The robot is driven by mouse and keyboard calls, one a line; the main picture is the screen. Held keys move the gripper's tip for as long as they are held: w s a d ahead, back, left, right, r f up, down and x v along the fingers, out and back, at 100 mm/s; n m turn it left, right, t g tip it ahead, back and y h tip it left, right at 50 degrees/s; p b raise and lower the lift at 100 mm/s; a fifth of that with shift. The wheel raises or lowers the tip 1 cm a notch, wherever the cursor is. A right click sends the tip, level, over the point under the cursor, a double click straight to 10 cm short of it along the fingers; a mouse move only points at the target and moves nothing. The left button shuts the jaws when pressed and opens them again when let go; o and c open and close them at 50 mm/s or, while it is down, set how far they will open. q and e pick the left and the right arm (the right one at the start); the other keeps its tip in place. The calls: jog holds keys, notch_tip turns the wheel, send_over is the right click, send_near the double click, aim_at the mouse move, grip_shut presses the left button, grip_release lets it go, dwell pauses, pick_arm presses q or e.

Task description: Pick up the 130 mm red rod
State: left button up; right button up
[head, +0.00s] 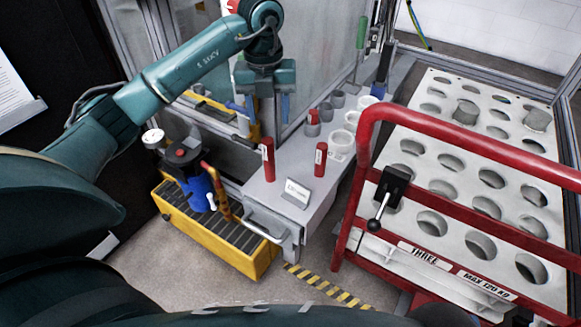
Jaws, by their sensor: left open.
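Two upright red rods with white labels stand on a narrow grey bench. The left red rod (268,160) looks a little taller than the right red rod (320,160). The labels are too small to read, so I cannot tell which is 130 mm. A third, shorter red piece (313,117) shows at a grey cup farther back. My left gripper (267,117) points down with its fingers apart and nothing between them. In the picture it is above the left rod, apart from it. My right gripper is not in view.
A small white sign (297,194) stands in front of the rods. White and grey cups (341,142) line the bench behind. A red-railed cart (450,127) with a holed plate is at right. A yellow crate (228,254) with a blue-bodied device is at lower left.

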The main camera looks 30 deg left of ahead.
aim_at(269, 139)
pick_arm(q)
jog(key=shift+a+f, duration=0.3)
jog(key=shift+f, duration=0.05)
notch_tip(269, 139, down, 7)
jog(key=shift+b, duration=0.55)
jog(key=f, duration=0.3)
jog(key=f+b, duration=0.1)
jog(key=f, duration=0.1)
jog(key=shift+s+f, duration=0.1)
jog(key=shift+s, duration=0.15)
grip_shut()
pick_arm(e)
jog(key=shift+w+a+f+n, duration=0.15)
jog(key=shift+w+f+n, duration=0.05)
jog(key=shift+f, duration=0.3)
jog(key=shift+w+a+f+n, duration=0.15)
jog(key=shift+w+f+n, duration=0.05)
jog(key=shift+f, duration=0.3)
